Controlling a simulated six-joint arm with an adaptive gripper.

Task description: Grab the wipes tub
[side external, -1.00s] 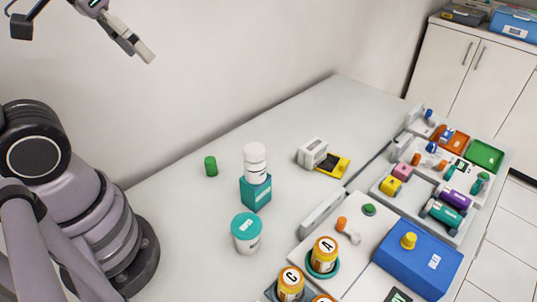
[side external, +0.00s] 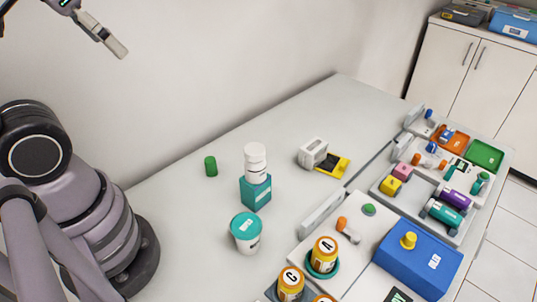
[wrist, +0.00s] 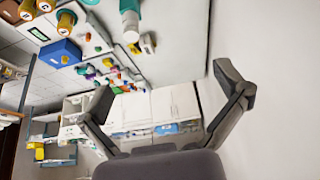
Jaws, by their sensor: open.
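The wipes tub (side external: 246,243) is a white tub with a teal lid. It stands upright on the counter in front of the teal box in the side view. In the wrist view, I cannot clearly make it out. My gripper (side external: 112,42) is high at the upper left of the side view, well above the counter and far from the tub. In the wrist view my gripper (wrist: 165,88) has its two fingers spread wide with nothing between them.
A green cylinder (side external: 210,166) is farther back. Trays with orange jars (side external: 324,252) and a blue box (side external: 420,257) lie to the right.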

